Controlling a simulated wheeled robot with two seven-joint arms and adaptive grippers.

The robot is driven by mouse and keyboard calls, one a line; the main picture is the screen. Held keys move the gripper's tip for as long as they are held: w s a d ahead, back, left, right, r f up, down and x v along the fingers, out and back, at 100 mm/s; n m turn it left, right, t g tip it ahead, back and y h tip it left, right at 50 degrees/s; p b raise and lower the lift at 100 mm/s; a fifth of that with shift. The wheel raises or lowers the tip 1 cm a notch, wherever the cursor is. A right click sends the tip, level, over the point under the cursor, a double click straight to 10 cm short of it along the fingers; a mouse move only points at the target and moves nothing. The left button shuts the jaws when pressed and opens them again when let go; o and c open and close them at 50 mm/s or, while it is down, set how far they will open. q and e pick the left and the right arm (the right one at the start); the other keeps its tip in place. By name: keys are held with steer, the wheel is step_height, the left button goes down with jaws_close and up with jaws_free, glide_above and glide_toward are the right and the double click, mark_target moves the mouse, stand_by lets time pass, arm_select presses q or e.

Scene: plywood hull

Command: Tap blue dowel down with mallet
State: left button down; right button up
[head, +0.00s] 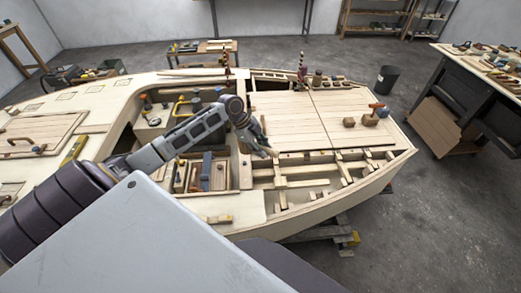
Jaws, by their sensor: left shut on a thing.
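My left arm reaches in from the left over the plywood hull (395,160). My left gripper (262,146) is above the hull's inner edge, between the open cockpit and the framed bay. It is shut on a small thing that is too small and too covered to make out. A small blue piece (383,112) shows on the right part of the deck, beside an orange-topped item (376,106) and wooden blocks (349,122). I cannot tell whether these are the blue dowel and the mallet. My right gripper is not in view.
The open cockpit holds a wooden tray (204,187) with tools. Open frames and beams (300,183) lie right of the gripper. The planked deck (290,120) behind is mostly clear. A workbench (480,75) and a dark bin (386,80) stand at the right.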

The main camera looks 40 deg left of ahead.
arm_select(q)
steer(key=shift+d+r, duration=0.1)
steer(key=shift+r, duration=0.05)
stand_by(0.5)
steer(key=shift+f+b, duration=2.5)
steer(key=shift+f, duration=0.3)
steer(key=shift+r+p, duration=0.1)
steer(key=shift+p, duration=0.35)
